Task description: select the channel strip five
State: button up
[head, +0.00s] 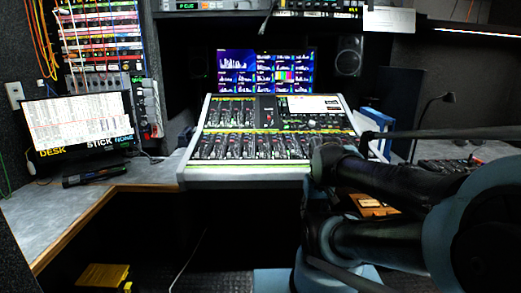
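A mixing console (262,175) with a pale frame stands on the desk in the middle of the head view, its panel tilted up toward the back. Rows of channel strips (232,147) with small dark faders and lit markings run across its panel. The strips are too small to read numbers, so I cannot tell which is strip five. My dark and teal arm reaches in from the right and overlaps the console's front right corner. I cannot make out gripper fingers in this view.
A screen (266,58) with meters stands behind the console, with a speaker (348,56) beside it. A laptop-like monitor (82,125) is on the left desk (150,172). A gooseneck lamp (430,110) rises at right. A yellow box (103,275) lies on the floor.

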grip_shut()
dwell(1.3)
